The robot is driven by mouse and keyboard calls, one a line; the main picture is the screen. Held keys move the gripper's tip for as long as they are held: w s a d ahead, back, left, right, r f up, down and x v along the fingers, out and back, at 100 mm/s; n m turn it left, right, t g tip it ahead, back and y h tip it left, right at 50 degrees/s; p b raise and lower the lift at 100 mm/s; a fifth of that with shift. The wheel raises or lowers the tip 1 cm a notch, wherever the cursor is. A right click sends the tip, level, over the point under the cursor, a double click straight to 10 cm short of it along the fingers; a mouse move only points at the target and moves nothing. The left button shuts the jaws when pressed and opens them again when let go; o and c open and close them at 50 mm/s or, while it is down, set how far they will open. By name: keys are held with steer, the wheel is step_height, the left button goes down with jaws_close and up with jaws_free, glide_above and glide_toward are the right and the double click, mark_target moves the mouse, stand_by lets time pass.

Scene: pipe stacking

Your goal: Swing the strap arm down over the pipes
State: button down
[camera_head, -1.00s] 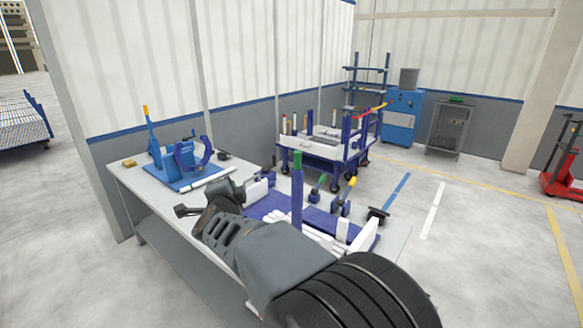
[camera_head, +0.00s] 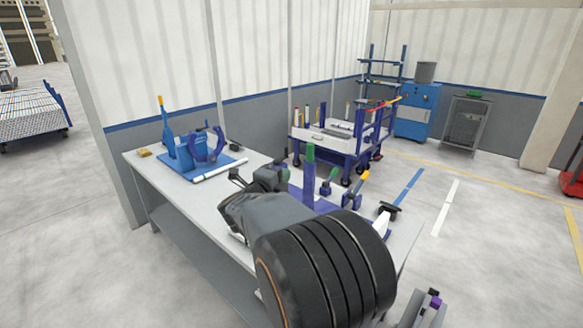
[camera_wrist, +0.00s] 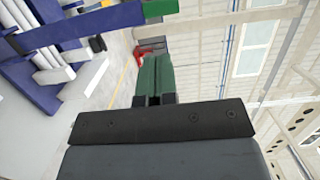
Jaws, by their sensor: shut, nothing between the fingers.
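The strap arm (camera_head: 309,178) is a purple-blue bar with a green end, standing upright above the purple rack on the bench in the head view. In the wrist view the strap arm (camera_wrist: 80,30) crosses the top, its green end just beyond my fingertips. A small gap shows between them. My gripper (camera_wrist: 157,58) has green-faced fingers that lie together and hold nothing. White pipes (camera_wrist: 42,58) lie in the rack at the left of the wrist view. In the head view my arm hides most of the rack and the pipes.
A blue fixture (camera_head: 205,155) with an upright lever stands at the bench's far left end. Toggle clamps with green and orange handles (camera_head: 362,177) stand right of the strap arm. A purple cart (camera_head: 335,143) is behind the bench.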

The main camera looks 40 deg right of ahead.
mark_target(308, 154)
steer(key=p+x, duration=0.4)
steer(key=x, duration=0.9)
